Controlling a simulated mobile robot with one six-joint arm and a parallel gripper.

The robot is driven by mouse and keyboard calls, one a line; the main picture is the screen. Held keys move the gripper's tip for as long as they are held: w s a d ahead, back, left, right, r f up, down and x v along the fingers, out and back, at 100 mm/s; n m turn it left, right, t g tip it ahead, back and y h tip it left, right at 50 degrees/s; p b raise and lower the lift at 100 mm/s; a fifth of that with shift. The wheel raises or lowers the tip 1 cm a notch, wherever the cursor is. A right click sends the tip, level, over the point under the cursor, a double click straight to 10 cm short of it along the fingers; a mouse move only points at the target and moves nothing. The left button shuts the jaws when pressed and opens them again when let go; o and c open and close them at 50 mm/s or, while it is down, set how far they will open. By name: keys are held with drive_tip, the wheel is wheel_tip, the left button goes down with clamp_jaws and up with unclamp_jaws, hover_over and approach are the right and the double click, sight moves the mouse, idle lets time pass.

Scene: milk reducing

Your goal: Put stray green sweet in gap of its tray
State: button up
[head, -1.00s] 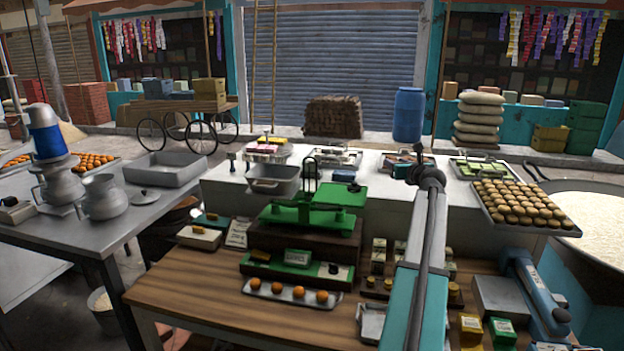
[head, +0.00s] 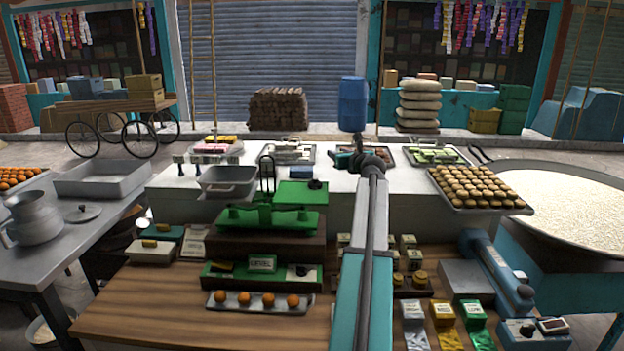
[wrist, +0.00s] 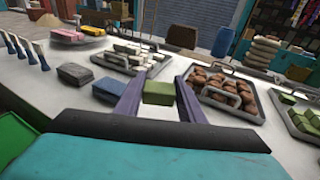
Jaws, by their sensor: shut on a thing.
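My gripper (wrist: 157,100) has its two purple fingers on either side of a green sweet (wrist: 158,92) and is shut on it. The sweet is held over the white counter, left of a tray of brown sweets. The tray of green sweets (wrist: 279,115) is at the right edge of the wrist view, partly cut off. It also shows on the counter in the head view (head: 440,164), right of my arm's end. I cannot make out the gap in it. In the head view the held sweet is not clear behind my arm.
The brown sweets' tray (wrist: 250,116) has a raised handle and lies between my gripper and the green tray. A white-sweet tray (wrist: 120,68) and a blue block (wrist: 75,74) are to the left. A biscuit tray (head: 490,208) and wide pan (head: 570,205) are at right.

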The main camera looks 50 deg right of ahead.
hover_over(338, 183)
drive_tip(key=shift+a+f+p, duration=0.15)
drive_tip(key=shift+f+p, duration=0.25)
drive_tip(key=shift+f, duration=2.4)
drive_tip(key=shift+f, duration=1.85)
drive_tip(key=shift+f, duration=0.15)
drive_tip(key=o, duration=1)
drive_tip(key=shift+b+v, duration=1.05)
drive_tip(key=shift+v, duration=5)
drive_tip(key=shift+w, duration=0.1)
